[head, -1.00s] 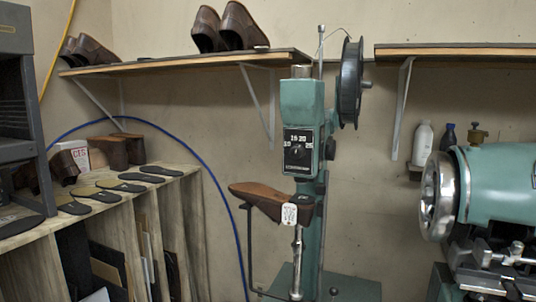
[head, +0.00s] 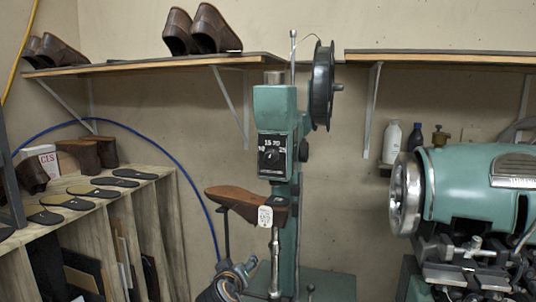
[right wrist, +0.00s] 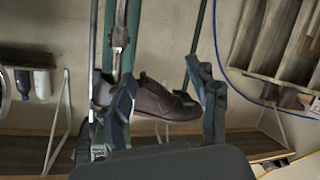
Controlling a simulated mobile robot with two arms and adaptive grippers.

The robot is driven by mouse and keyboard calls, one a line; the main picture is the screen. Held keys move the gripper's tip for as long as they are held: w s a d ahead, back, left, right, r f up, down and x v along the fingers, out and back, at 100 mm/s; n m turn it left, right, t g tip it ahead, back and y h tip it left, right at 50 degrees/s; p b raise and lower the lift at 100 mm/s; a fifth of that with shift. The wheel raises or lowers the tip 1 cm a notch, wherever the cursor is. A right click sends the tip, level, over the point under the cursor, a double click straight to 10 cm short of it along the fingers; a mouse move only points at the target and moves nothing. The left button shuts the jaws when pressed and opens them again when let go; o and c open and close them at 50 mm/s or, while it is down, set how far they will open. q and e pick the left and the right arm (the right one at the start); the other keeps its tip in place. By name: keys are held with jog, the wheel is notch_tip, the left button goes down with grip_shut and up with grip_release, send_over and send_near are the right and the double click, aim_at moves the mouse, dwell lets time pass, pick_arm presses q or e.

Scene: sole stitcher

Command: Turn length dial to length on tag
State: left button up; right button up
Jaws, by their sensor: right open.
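The length dial (head: 270,157) is a dark knob on a black plate on the front of the green stitcher (head: 275,107). White numbers surround it; its exact setting is too small to read. A white tag (head: 265,217) hangs from the brown shoe (head: 232,196) on the stitcher's arm; its writing is unreadable. My right gripper (head: 237,270) is low in the head view, below the shoe and well below the dial. In the right wrist view, the open right gripper (right wrist: 168,98) has the brown shoe (right wrist: 170,106) beyond its fingers, with nothing held. My left gripper is not in view.
A thread spool (head: 322,85) is on the stitcher's right side. A green machine with a silver wheel (head: 405,194) stands at right. A wooden rack (head: 150,205) with soles is at left. Shelves (head: 130,66) run along the wall. Bare wall lies between the stitcher and green machine.

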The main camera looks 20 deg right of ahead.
notch_tip(320, 180, up, 18)
jog(key=s+m+t+h, duration=0.2)
jog(key=m+h, duration=0.1)
jog(key=m+h+p, duration=0.1)
jog(key=m, duration=0.2)
send_near(269, 157)
jog(key=p+x, duration=0.3)
jog(key=x, duration=0.1)
jog(key=p+x, duration=0.3)
jog(key=x, duration=0.1)
jog(key=shift+w+d+r, duration=0.1)
jog(key=shift+w+r, duration=0.1)
jog(key=shift+r, duration=0.05)
jog(key=shift+w+d+f+p, duration=0.25)
jog(key=shift+w+d+p, duration=0.15)
jog(key=shift+w, duration=0.25)
jog(key=shift+c, duration=0.3)
jog(key=c, duration=1.1)
